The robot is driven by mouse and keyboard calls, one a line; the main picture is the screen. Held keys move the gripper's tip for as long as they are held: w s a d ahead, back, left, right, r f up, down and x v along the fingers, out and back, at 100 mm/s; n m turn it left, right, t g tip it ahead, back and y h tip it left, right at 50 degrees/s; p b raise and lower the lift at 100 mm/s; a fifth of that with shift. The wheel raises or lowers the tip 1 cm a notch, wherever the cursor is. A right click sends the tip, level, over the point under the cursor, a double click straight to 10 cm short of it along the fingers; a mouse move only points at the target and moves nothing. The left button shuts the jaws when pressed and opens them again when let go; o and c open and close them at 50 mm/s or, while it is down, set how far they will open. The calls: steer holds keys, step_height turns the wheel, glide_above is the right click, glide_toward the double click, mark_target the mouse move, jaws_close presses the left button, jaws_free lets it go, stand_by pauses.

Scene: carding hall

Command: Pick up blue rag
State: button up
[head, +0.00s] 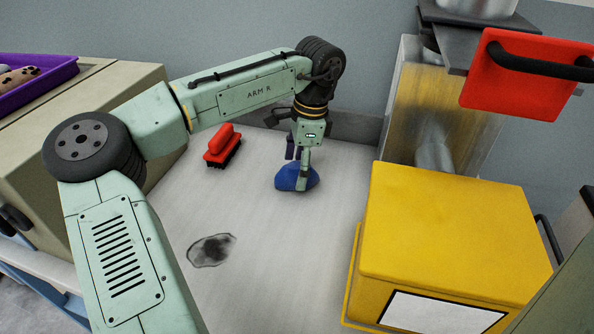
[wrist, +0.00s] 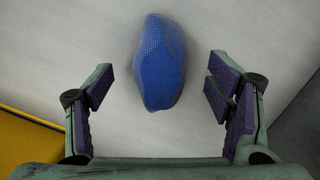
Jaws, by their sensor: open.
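The blue rag (head: 292,178) is a bunched lump on the pale work surface, near its back edge. In the wrist view the rag (wrist: 159,62) lies at the upper middle, with its lower end between the two fingertips and clear space on both sides. My gripper (head: 299,168) points down right at the rag in the head view and hides part of it. In the wrist view my gripper (wrist: 159,90) is open, with dark purple pads on either side. I cannot tell whether a finger touches the rag.
A red brush (head: 222,147) lies left of the rag. A dark stain (head: 211,250) marks the pale surface (head: 265,265) nearer the front. A yellow box (head: 455,225) stands at the right. A purple tray (head: 40,83) sits on a beige cabinet (head: 130,90) at the left.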

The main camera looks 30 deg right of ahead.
steer(key=shift+w+a+f, duration=0.1)
steer(key=shift+f, duration=0.8)
steer(key=c, duration=1.3)
